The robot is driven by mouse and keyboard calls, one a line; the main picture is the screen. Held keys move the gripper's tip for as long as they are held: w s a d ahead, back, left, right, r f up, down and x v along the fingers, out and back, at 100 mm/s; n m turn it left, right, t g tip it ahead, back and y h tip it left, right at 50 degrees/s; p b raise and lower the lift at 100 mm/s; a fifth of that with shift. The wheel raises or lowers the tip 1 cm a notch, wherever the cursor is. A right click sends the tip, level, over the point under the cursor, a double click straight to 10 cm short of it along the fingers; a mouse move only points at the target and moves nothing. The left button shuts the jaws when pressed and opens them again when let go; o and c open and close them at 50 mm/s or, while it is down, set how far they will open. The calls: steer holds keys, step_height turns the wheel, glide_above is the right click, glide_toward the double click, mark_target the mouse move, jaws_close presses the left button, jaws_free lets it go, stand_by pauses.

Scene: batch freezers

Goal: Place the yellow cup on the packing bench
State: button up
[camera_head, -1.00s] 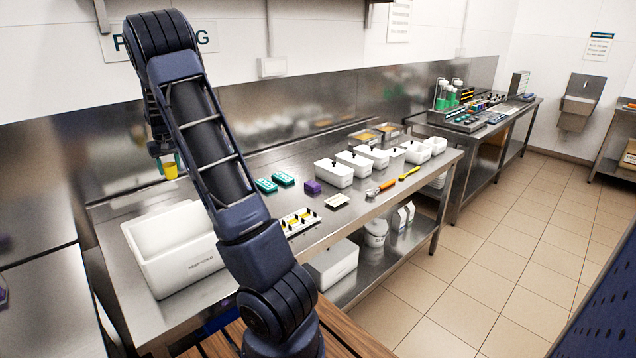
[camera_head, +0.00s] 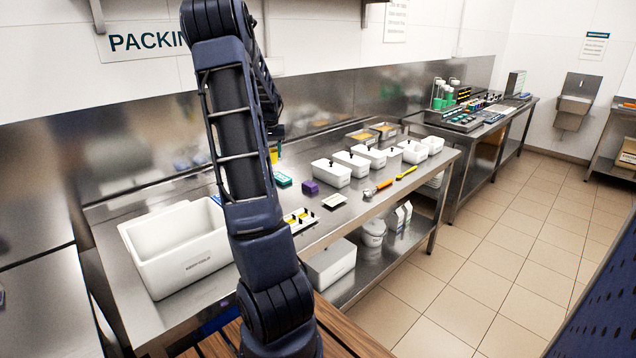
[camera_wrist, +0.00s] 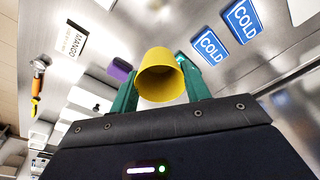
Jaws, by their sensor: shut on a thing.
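The yellow cup (camera_wrist: 162,78) is held between the two green fingers of my gripper (camera_wrist: 160,90) in the wrist view, its open rim facing the camera. In the head view only a sliver of the yellow cup (camera_head: 274,155) shows beside my arm, and most of my gripper is hidden behind the arm. The packing bench (camera_head: 365,205) is a steel table along the wall. The cup is over the bench; its exact height above the surface is hard to tell.
A white bin (camera_head: 185,262) stands at the bench's left end. Blue COLD packs (camera_wrist: 209,48) show in the wrist view.

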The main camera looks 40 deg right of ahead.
steer(key=shift+s+d, duration=0.5)
steer(key=shift+s+d+f, duration=0.15)
steer(key=shift+s, duration=0.05)
step_height(320, 180, down, 20)
steer(key=shift+r, duration=0.2)
steer(key=shift+f, duration=0.1)
steer(key=o, duration=0.9)
steer(key=shift+o, duration=0.2)
